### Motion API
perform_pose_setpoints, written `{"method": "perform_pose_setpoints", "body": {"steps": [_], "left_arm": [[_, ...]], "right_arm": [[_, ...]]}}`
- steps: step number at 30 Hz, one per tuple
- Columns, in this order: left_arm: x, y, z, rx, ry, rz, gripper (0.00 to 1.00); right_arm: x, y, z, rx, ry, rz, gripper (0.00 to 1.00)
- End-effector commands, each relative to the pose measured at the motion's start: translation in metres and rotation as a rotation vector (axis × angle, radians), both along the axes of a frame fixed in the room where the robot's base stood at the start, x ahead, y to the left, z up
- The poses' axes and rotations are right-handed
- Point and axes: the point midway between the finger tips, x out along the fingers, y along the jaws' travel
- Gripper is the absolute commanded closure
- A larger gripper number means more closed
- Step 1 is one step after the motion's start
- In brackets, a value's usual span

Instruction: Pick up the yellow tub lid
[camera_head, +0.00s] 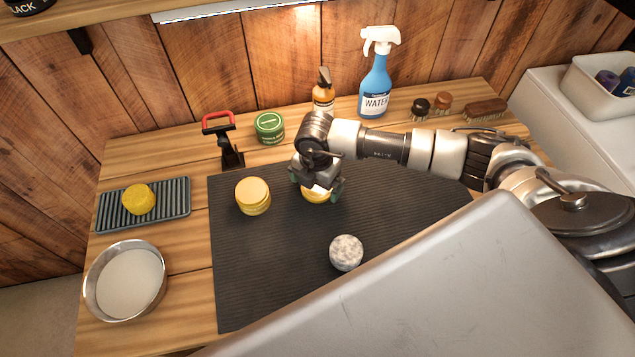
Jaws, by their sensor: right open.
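My right gripper (317,188) comes in from the right and points down over the dark ribbed mat. It is open, with its fingers on either side of a round yellow piece (316,197). The gripper hides most of this piece, so I cannot tell whether the fingers touch it or whether it is the lid alone. A round yellow tub (253,196) with a pale yellow top stands on the mat just to the left, apart from the gripper. My left gripper is not in view.
A mottled grey round thing (346,253) sits on the mat (270,275) in front. A green tin (269,127), red-handled tool (222,135), amber bottle (323,98) and blue spray bottle (375,80) stand behind. A sponge tray (172,198) and metal bowl (97,290) are left.

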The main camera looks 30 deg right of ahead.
Motion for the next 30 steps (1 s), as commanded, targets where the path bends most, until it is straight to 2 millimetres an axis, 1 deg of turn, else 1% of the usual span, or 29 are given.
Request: {"method": "perform_pose_setpoints", "body": {"steps": [3, 9, 17, 25, 30], "left_arm": [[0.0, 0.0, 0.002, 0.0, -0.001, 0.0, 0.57], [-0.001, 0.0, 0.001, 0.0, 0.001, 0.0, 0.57], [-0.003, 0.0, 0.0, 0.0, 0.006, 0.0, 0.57], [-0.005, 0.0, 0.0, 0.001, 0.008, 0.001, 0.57], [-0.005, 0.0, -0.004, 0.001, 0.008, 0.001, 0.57]], "right_arm": [[-0.001, 0.0, -0.007, -0.001, 0.001, 0.0, 0.0], [0.0, 0.0, -0.007, 0.0, 0.0, 0.0, 0.0], [0.0, 0.0, -0.007, 0.0, 0.0, 0.0, 0.4], [0.0, 0.0, -0.006, 0.0, 0.0, 0.0, 0.4], [0.001, 0.0, 0.004, 0.001, -0.003, 0.0, 0.4]]}}
